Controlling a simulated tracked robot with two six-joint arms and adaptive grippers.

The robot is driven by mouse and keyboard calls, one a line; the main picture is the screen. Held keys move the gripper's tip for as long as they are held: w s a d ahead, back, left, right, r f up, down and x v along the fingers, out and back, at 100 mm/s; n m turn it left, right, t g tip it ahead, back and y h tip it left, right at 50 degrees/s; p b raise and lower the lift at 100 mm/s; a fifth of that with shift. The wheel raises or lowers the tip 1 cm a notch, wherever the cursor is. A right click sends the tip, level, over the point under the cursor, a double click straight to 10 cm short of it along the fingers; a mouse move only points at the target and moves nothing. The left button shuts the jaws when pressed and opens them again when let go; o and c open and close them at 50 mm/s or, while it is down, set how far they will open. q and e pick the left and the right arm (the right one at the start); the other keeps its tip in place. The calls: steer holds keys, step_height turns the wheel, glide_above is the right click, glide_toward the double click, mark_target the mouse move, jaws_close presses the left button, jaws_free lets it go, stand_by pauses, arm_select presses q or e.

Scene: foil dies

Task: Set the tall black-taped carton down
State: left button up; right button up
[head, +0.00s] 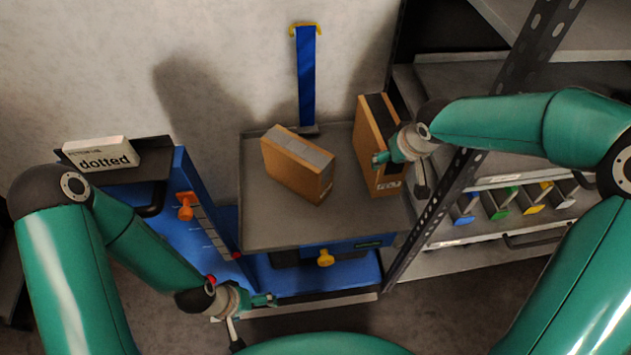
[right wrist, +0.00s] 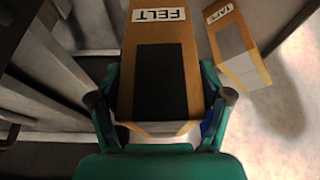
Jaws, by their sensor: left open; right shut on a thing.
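The tall carton (head: 368,134) is brown with a black tape strip and stands upright at the right side of the grey tray top (head: 270,225). In the right wrist view the carton (right wrist: 160,82) shows a FELT label. My right gripper (head: 400,172) is shut on it, with a finger on each side. I cannot tell whether its base touches the grey top. My left gripper (head: 262,302) is open and empty, low in front of the blue cart.
A grey-taped carton (head: 298,162) stands on the same top to the left, with a gap between; its label shows in the right wrist view (right wrist: 217,14). A dark rack post (head: 440,205) and shelves are close on the right. A "dotted" sign (head: 102,153) is at left.

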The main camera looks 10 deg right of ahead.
mark_target(388, 124)
steer(key=w+r+n, duration=0.1)
steer(key=w+r, duration=0.1)
steer(key=w+r+n+y, duration=0.1)
steer(key=w+r, duration=0.1)
steer(key=w+r+n, duration=0.1)
steer(key=w+r, duration=0.1)
steer(key=r, duration=0.1)
steer(key=shift+w+d+n, duration=0.2)
steer(key=shift+d+n, duration=0.05)
steer(key=shift+n, duration=0.15)
steer(key=shift+y, duration=0.3)
step_height(388, 124, down, 15)
steer(key=shift+w+f, duration=0.1)
steer(key=shift+f, duration=0.1)
steer(key=shift+f+p, duration=0.3)
steer(key=shift+f, duration=1.85)
steer(key=o, duration=1.7)
steer(key=shift+f, duration=0.1)
steer(key=shift+r, duration=0.2)
